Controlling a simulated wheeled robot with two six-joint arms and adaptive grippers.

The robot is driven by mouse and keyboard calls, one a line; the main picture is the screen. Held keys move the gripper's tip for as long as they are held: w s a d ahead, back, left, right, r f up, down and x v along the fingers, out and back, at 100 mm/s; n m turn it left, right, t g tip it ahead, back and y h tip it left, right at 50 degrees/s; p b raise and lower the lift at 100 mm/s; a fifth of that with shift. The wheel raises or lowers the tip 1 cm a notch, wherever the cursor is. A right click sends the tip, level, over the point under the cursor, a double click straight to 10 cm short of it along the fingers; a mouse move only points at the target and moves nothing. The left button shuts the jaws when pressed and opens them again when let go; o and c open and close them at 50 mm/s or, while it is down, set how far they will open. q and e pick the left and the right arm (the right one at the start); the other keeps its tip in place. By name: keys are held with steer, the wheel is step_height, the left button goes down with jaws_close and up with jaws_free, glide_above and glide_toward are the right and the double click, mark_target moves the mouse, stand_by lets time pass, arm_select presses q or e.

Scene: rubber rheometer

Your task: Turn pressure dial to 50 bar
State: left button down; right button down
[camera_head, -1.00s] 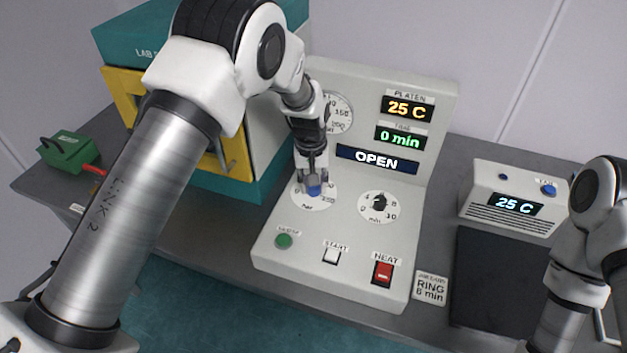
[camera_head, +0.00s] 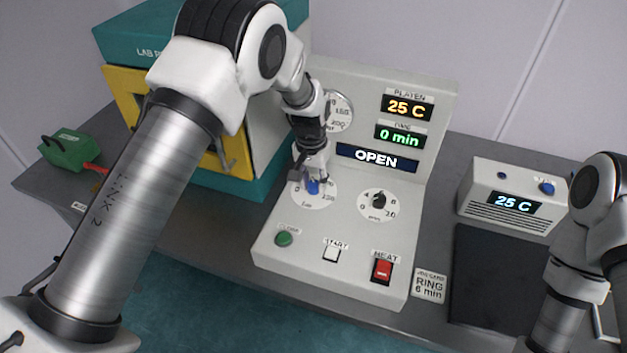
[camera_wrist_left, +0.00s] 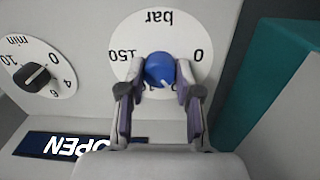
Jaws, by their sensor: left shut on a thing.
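The pressure dial is a blue knob (camera_head: 313,187) on a white round scale (camera_head: 322,203) marked "bar", on the sloping front of the grey control panel. In the left wrist view the blue knob (camera_wrist_left: 159,69) sits between the two fingers of my left gripper (camera_wrist_left: 160,88), which is shut on it. In the head view my left gripper (camera_head: 311,178) partly covers the knob. My right gripper is out of view.
A black minutes knob (camera_head: 379,199) is just right of the dial. Below are a green button (camera_head: 284,239), a white START button (camera_head: 331,253) and a red HEAT switch (camera_head: 382,269). The panel display (camera_head: 376,159) reads OPEN. My right arm is at the right edge.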

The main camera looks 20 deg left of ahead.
mark_target(312, 183)
arm_select(q)
steer(key=shift+s+f, duration=0.1)
steer(key=shift+f, duration=0.05)
steer(key=c, duration=0.8)
jaws_free()
steer(key=r, duration=1.2)
steer(key=shift+a, duration=0.25)
